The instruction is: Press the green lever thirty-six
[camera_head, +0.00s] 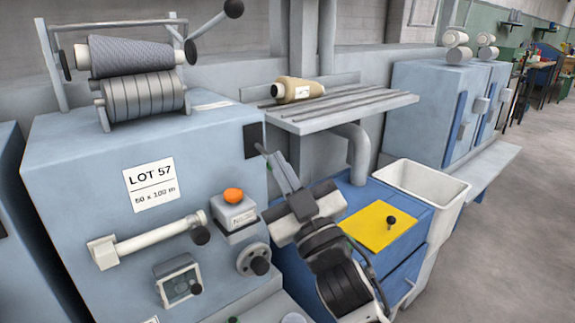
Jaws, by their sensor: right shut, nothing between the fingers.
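My right arm comes in from the bottom, and its right gripper (266,158) points up and left, shut and empty, in front of the blue machine's right side. It is beside the machine's dark side panel; I cannot tell whether it touches anything. No lever marked thirty-six can be read. A small green piece (233,319) shows at the bottom edge, mostly cut off, so I cannot tell whether it is a lever. My left gripper is not in view.
The blue machine (80,165) carries a grey yarn cone, a LOT 57 label, an orange button (233,195), a white bar handle (150,242) and a dial (253,259). A shelf (340,108) holds a tan cone. A yellow plate (375,225) and white bin (425,182) stand right.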

